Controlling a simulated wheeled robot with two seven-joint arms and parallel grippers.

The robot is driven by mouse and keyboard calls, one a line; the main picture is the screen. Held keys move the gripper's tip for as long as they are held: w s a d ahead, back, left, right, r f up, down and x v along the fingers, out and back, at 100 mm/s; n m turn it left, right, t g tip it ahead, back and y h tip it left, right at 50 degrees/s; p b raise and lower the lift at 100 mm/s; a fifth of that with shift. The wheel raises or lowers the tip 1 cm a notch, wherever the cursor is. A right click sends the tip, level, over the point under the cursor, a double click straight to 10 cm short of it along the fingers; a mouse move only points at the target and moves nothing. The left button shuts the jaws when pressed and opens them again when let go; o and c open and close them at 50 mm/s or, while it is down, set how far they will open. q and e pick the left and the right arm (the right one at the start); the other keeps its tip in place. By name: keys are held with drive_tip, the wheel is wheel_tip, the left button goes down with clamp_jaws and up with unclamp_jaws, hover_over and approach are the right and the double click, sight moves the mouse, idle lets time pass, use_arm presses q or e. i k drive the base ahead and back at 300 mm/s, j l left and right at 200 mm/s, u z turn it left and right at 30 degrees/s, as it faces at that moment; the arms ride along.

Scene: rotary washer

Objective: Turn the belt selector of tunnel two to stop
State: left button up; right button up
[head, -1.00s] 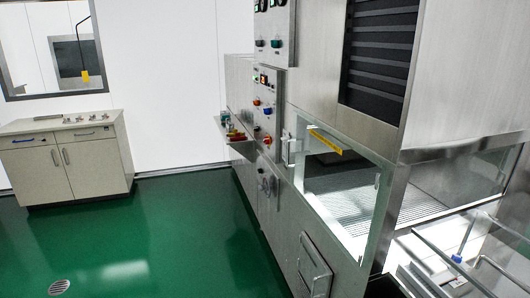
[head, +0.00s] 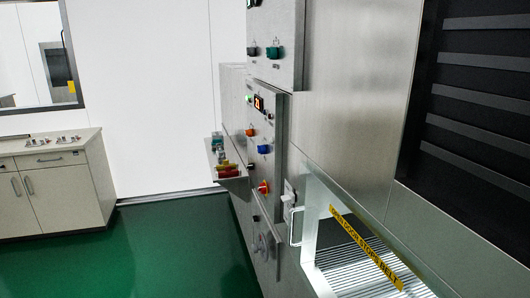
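An orange knob (head: 250,132) and a blue knob (head: 264,149) sit mid-panel. A red-orange rotary switch (head: 263,187) sits lower down. The upper panel (head: 285,22) has a dark knob (head: 251,51) and a green knob (head: 272,52). The labels are too small to read, so I cannot tell which one is tunnel two's belt selector or how it is set. Neither of my grippers is in view.
A small shelf (head: 231,179) with red, yellow and other items juts out left of the panel. A glass door with a yellow strip (head: 366,249) stands at right. A cabinet (head: 60,185) is at left. Green floor (head: 165,250) between them is clear.

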sight(261, 149)
drive_tip(key=i+j+z, duration=0.2)
drive_tip(key=z, duration=0.15)
drive_tip(key=i+j+z, duration=0.5)
drive_tip(key=j+z, duration=0.2)
